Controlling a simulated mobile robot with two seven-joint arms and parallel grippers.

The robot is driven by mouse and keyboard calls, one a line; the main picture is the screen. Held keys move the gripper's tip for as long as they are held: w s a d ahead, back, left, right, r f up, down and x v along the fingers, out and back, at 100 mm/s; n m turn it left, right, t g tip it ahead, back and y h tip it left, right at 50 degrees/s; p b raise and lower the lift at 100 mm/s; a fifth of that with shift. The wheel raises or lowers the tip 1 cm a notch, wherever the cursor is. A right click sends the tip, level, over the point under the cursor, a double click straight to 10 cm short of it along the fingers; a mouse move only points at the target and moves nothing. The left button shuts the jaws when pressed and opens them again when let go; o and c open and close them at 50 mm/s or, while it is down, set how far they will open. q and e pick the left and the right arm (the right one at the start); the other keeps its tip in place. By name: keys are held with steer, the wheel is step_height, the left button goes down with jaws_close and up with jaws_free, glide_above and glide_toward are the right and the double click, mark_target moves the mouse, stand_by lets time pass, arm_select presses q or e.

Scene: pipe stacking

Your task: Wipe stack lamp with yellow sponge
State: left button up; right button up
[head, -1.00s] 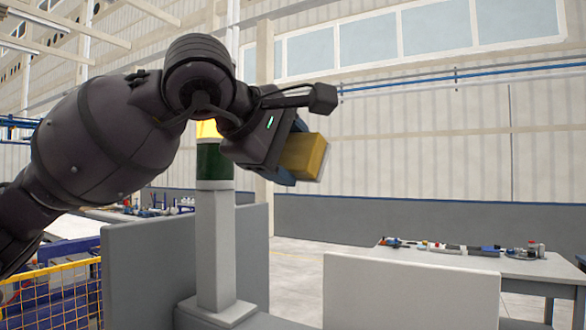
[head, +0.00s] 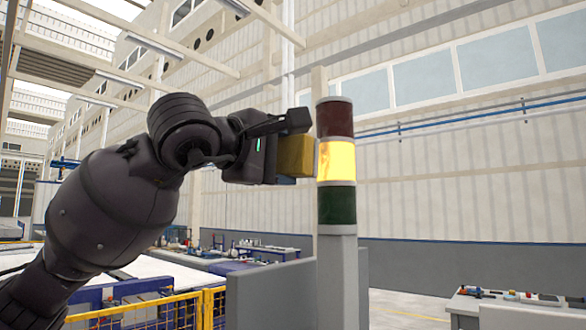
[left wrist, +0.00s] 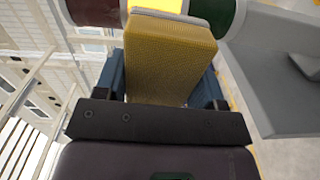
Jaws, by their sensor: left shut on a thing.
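The stack lamp (head: 336,165) stands upright on a grey post, with a dark red segment on top, a lit yellow one in the middle and a dark green one below. My left gripper (head: 285,158) is shut on the yellow sponge (head: 297,155), just left of the lit segment. In the left wrist view the sponge (left wrist: 170,60) sits between the blue fingers, its far end at the lit yellow segment (left wrist: 160,5). I cannot tell whether they touch. My right gripper is not in view.
A grey panel (head: 270,297) stands beside the lamp post. A yellow mesh fence (head: 160,312) and blue equipment are at the lower left. A white table (head: 520,310) with small parts is at the lower right. The air right of the lamp is free.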

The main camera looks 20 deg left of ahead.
arm_select(q)
steer(key=shift+a+r, duration=0.25)
steer(key=shift+a, duration=0.4)
steer(key=shift+x, duration=0.95)
steer(key=x, duration=0.4)
steer(key=shift+p, duration=0.4)
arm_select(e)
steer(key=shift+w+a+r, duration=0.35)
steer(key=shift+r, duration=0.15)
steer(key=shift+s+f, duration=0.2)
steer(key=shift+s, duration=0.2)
arm_select(q)
steer(key=shift+w+d, duration=0.1)
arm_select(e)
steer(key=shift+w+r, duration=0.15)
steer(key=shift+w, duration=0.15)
arm_select(q)
steer(key=shift+w, duration=0.2)
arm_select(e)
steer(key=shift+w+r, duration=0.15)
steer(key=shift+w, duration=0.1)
arm_select(q)
steer(key=shift+w+d, duration=0.1)
steer(key=shift+w, duration=0.1)
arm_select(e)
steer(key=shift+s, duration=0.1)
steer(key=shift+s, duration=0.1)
